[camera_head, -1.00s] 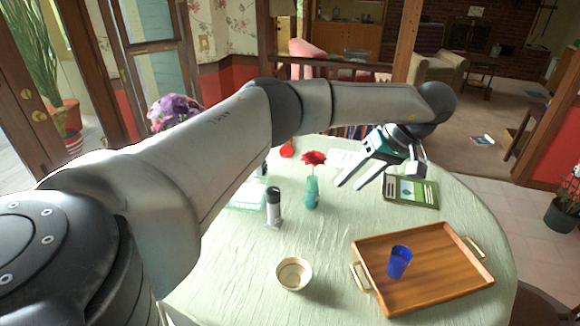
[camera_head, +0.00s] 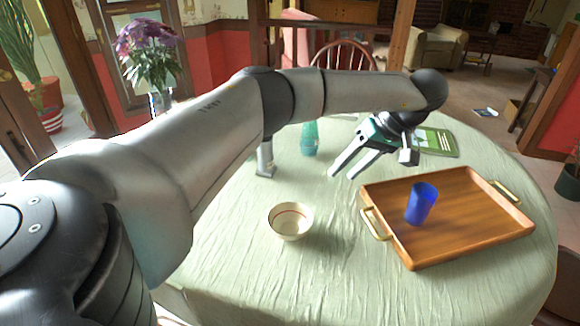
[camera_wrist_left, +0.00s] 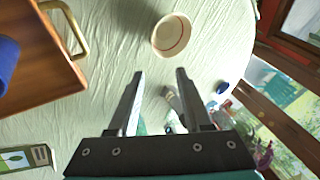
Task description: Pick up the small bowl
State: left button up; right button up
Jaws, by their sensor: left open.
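The small bowl (camera_head: 290,221) is cream with a reddish line inside and stands upright on the table's pale green cloth in the head view. It also shows in the left wrist view (camera_wrist_left: 171,35), beyond the fingertips and a little to the right. My left gripper (camera_head: 341,175) is open and empty above the cloth, to the right of and behind the bowl, apart from it. Its two fingers also show in the left wrist view (camera_wrist_left: 160,74). My right gripper is not in view.
A wooden tray (camera_head: 460,245) with brass handles, holding a blue cup (camera_head: 421,204), lies right of the bowl. A green book (camera_head: 437,142) lies behind the tray. Cloth around the bowl is clear.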

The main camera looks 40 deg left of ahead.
pick_arm(q)
notch_tip(320, 180, down, 4)
jog(key=b, duration=0.3)
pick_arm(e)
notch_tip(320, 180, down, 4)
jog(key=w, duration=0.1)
pick_arm(q)
jog(key=b, duration=0.2)
send_near(310, 215)
jog(key=x, duration=0.4)
jog(key=shift+d+f, duration=0.1)
jog(key=shift+f, duration=0.1)
jog(key=shift+b+x, duration=0.8)
jog(key=shift+x, duration=1.7)
jog(key=shift+s+a+f, duration=0.15)
jog(key=shift+a+f, duration=0.2)
jog(key=shift+f, duration=0.25)
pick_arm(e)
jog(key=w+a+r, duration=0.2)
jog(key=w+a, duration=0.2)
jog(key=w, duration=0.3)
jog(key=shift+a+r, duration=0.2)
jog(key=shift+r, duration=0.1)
pick_arm(q)
jog(key=shift+c, duration=0.2)
grip_shut()
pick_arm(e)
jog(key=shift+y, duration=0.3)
